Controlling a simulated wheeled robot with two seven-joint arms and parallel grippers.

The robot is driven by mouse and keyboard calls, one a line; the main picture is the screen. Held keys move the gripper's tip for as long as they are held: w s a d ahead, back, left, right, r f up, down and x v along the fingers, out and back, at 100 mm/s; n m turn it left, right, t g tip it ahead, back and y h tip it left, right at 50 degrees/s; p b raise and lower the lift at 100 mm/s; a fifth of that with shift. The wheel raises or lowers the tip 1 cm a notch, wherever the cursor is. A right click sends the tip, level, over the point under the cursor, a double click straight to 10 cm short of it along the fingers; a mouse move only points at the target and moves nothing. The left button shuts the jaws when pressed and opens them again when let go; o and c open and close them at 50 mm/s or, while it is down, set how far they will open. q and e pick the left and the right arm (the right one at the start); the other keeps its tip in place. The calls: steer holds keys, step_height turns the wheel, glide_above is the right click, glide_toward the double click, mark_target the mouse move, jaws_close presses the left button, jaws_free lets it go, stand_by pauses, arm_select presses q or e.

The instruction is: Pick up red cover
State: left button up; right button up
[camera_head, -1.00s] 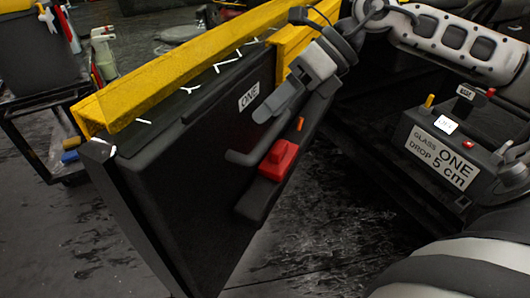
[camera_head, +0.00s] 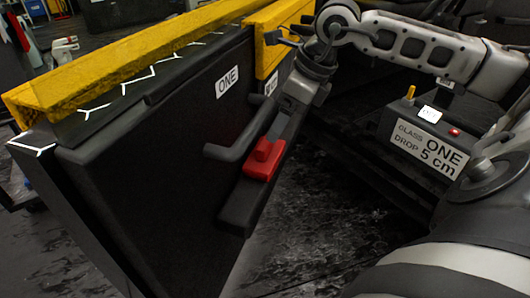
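The red cover (camera_head: 264,159) sits on the dark armrest strip (camera_head: 238,208) of a black door panel. My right arm comes in from the right, and its grey gripper (camera_head: 291,106) points down over the upper end of the armrest, above and a little right of the red cover. My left gripper is not in view.
The black door (camera_head: 150,165) has a yellow strip (camera_head: 150,60) along its top and a label reading ONE. A dark handle (camera_head: 235,145) juts out beside the cover. A box (camera_head: 428,140) labelled GLASS DROP stands at right. Dark floor (camera_head: 320,215) lies clear between.

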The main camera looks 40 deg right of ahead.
glide_above(273, 155)
step_height(273, 155, down, 5)
steer(key=shift+f+b, duration=0.2)
steer(key=shift+b, duration=0.1)
steer(key=c, duration=1.1)
steer(key=shift+r, duration=0.1)
